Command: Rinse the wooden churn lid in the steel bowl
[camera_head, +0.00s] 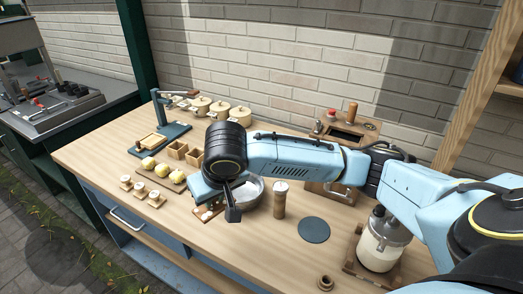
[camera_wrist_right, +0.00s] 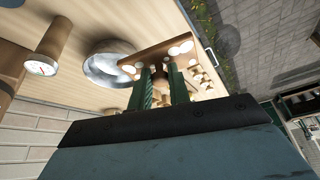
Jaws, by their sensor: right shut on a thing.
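My right gripper (camera_wrist_right: 161,78) is shut on a small brown wooden piece (camera_wrist_right: 160,80), which looks like part of the churn lid. The fingers and gripper body hide most of it. The steel bowl (camera_wrist_right: 100,66) lies just left of the fingers in the wrist view. In the head view the bowl (camera_head: 252,191) is partly hidden by my right arm. The gripper is beside the bowl there, and its fingertips cannot be made out. I cannot tell the height of the held piece above the table. My left gripper is not in view.
A wooden board with white rounds (camera_wrist_right: 180,47) lies beyond the fingertips. A wooden cylinder with a dial (camera_head: 280,199) stands right of the bowl. A dark round mat (camera_head: 314,230), a glass jar (camera_head: 381,246) and a small wooden ring (camera_head: 325,283) are farther right. Lidded pots (camera_head: 241,115) stand behind.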

